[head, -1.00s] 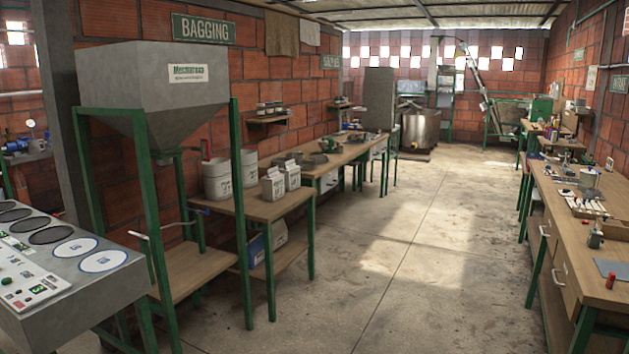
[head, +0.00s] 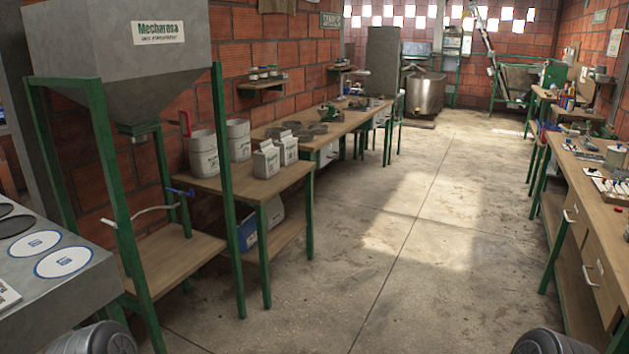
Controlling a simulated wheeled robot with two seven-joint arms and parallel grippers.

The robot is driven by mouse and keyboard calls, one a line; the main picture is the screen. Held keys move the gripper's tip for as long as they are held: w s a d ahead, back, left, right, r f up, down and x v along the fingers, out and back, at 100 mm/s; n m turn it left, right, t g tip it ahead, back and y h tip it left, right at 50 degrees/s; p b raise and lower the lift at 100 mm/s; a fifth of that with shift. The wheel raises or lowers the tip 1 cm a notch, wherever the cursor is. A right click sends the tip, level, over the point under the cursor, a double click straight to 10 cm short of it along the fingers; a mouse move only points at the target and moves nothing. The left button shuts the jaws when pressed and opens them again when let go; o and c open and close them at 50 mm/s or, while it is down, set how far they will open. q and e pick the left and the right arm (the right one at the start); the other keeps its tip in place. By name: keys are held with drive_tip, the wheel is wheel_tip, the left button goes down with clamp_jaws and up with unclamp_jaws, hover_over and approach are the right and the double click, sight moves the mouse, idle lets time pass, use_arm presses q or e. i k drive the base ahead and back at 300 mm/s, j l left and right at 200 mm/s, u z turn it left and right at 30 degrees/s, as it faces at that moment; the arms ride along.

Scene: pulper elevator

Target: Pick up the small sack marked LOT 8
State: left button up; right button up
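Two small white sacks with folded tops stand upright on the wooden bench beside the hopper. The nearer small sack (head: 266,161) is to the left and the farther small sack (head: 287,149) is just right of it. Both have dark print that is too small to read, so I cannot tell which is LOT 8. Two larger pale round containers, the left one (head: 204,155) and the right one (head: 238,141), stand behind them near the wall. Neither of my grippers is in view; only rounded grey parts of my arms show at the bottom edge.
A grey hopper (head: 125,60) on a green frame stands at the left, before the sack bench (head: 225,186). A grey counter with round discs (head: 62,261) is at the near left. A long workbench (head: 600,215) lines the right. The concrete floor (head: 400,235) between is clear.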

sight(288, 144)
drive_tip(key=i, duration=4.9)
drive_tip(key=z, duration=0.3)
